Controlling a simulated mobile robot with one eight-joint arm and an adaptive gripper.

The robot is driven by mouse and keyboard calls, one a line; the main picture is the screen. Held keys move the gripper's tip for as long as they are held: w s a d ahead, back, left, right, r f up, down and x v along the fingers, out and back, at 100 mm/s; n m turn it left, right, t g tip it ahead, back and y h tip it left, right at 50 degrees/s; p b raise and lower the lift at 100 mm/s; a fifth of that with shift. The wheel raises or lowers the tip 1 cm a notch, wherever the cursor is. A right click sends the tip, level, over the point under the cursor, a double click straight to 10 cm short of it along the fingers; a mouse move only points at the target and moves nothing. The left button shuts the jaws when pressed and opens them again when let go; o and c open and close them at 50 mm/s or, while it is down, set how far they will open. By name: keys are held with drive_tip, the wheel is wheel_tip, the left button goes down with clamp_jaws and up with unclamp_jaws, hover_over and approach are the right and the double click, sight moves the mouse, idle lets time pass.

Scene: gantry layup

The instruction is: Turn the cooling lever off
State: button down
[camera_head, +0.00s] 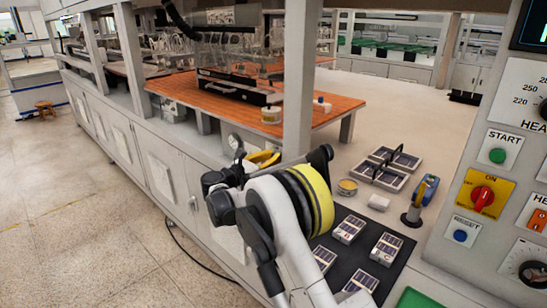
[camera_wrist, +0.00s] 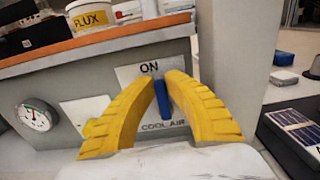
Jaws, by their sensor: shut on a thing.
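The cooling lever (camera_wrist: 162,104) is a blue bar on a pale plate with "ON" printed above it and "COOL AIR" below. It stands nearly upright under the "ON" word, its top leaning slightly left. My gripper (camera_wrist: 163,84) has yellow ribbed fingers, shut on the lever from both sides. In the head view, my gripper (camera_head: 262,158) shows as a bit of yellow by the bench front, partly behind my arm. The lever is hidden there.
A round gauge (camera_wrist: 35,117) sits left of the lever plate. An orange-topped shelf (camera_wrist: 95,42) overhangs it, with a FLUX tub (camera_wrist: 90,18) on top. Solar panels (camera_head: 349,229) lie on a dark mat to the right. A control panel (camera_head: 500,220) stands at the far right.

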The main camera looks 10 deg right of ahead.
drive_tip(key=shift+w, duration=0.1)
drive_tip(key=w+f+n, duration=0.1)
drive_tip(key=n, duration=0.3)
drive_tip(key=w+a+f+n, duration=0.1)
drive_tip(key=n, duration=0.4)
drive_tip(key=w+a+f+n, duration=0.1)
drive_tip(key=n, duration=0.4)
drive_tip(key=shift+w+a+f, duration=0.15)
drive_tip(key=shift+w+a, duration=0.1)
drive_tip(key=shift+w, duration=0.1)
drive_tip(key=shift+w+f+n, duration=0.1)
drive_tip(key=shift+f+n, duration=0.25)
drive_tip(key=shift+n, duration=0.65)
drive_tip(key=shift+f+n, duration=0.35)
drive_tip(key=shift+n, duration=0.65)
drive_tip(key=shift+f, duration=0.1)
drive_tip(key=c, duration=1.4)
unclamp_jaws()
